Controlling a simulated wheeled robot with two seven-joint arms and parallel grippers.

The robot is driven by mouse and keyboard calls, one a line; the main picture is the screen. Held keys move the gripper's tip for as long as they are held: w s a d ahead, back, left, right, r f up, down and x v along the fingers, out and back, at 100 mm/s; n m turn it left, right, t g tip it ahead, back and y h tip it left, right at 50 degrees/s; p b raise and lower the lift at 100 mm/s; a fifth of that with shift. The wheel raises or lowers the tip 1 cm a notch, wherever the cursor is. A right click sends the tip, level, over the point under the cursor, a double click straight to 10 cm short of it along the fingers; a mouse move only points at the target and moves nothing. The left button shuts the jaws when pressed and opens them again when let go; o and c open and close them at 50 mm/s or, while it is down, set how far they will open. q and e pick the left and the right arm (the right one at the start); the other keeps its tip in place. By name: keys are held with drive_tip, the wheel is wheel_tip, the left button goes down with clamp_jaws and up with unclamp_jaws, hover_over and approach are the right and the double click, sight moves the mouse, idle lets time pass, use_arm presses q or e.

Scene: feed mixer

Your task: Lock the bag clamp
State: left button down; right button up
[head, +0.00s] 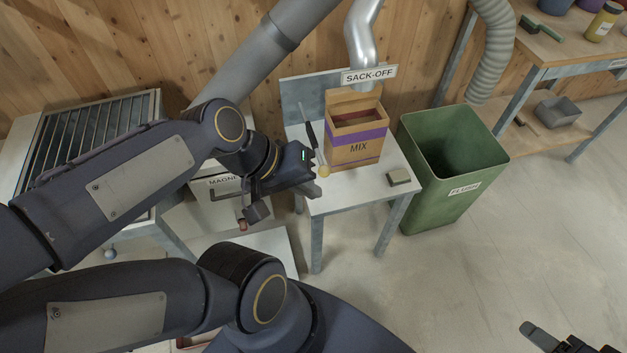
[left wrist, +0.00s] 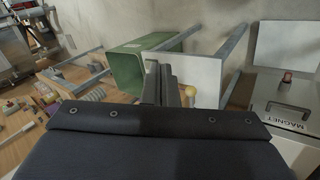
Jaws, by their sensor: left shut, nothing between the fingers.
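A brown paper bag labelled MIX (head: 355,152), with a purple band and open top, stands on the small sack-off table (head: 345,198). A yellow ball knob (head: 324,171), apparently the clamp's handle end, shows at the bag's left side; the rest of the clamp is hard to make out. My left gripper (head: 314,164) is shut and empty, close to the left of the knob. In the left wrist view the knob (left wrist: 191,90) shows just right of the fingers (left wrist: 165,84). I cannot tell whether they touch. My right gripper (head: 560,340) is partly cut off at bottom right.
A green FLUSH bin (head: 450,170) stands right of the table. A small block (head: 399,176) lies on the tabletop's right side. A MAGNET box (head: 225,205) is left of the table, beside my left arm. A metal duct (head: 364,45) hangs above the bag.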

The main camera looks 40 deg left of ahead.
use_arm(q)
drive_tip(key=w+a+f+n+t+b, duration=0.2)
drive_tip(key=a+f+n+b, duration=0.3)
drive_tip(key=a+f+n, duration=0.3)
drive_tip(key=w+a+f+n+t+b, duration=0.1)
drive_tip(key=a+f+n+b, duration=0.5)
drive_tip(key=n, duration=0.9)
wheel_tip(320, 180, down, 3)
drive_tip(key=w+a, duration=0.1)
drive_tip(key=a, duration=0.1)
drive_tip(key=shift+a+t, duration=0.35)
drive_tip(key=shift+t, duration=0.05)
use_arm(e)
wheel_tip(320, 180, down, 13)
use_arm(q)
drive_tip(key=shift+w, duration=0.1)
use_arm(e)
drive_tip(key=shift+f, duration=0.15)
use_arm(q)
drive_tip(key=w+r+b+x, duration=0.1)
drive_tip(key=r+b+x, duration=0.1)
drive_tip(key=x, duration=1)
drive_tip(key=shift+w+d+b, duration=0.35)
drive_tip(key=shift+w+b, duration=0.2)
drive_tip(key=shift+b, duration=0.25)
use_arm(e)
drive_tip(key=shift+f, duration=1.8)
